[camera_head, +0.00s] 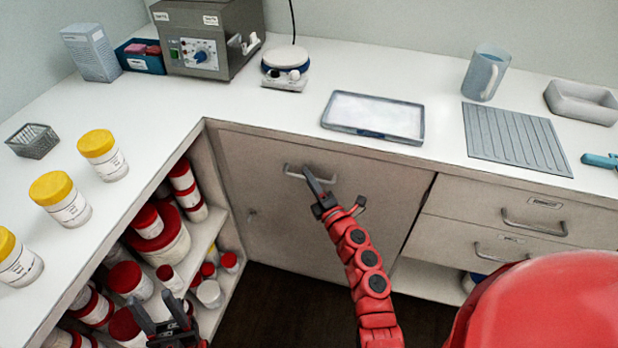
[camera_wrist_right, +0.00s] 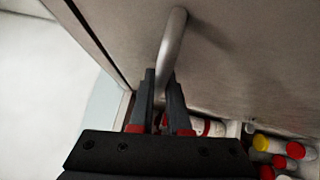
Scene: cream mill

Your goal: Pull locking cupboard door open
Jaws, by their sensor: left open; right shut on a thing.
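The cupboard door (camera_head: 300,225) is a plain grey-beige panel under the counter corner, with a small lock-like spot (camera_head: 252,212) low on its left. Its metal bar handle (camera_head: 294,173) is near the top. My right gripper (camera_head: 314,182) is at the handle's right part. In the right wrist view the handle (camera_wrist_right: 174,40) runs down between the fingers of my right gripper (camera_wrist_right: 163,88), which is shut on it. A dark gap shows along the door's right edge; I cannot tell how far it stands open. My left gripper (camera_head: 163,312) is open and empty, low at the left.
Open shelves with red-lidded jars (camera_head: 160,238) stand left of the door. Drawers (camera_head: 500,208) are to the right. Dark floor lies below.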

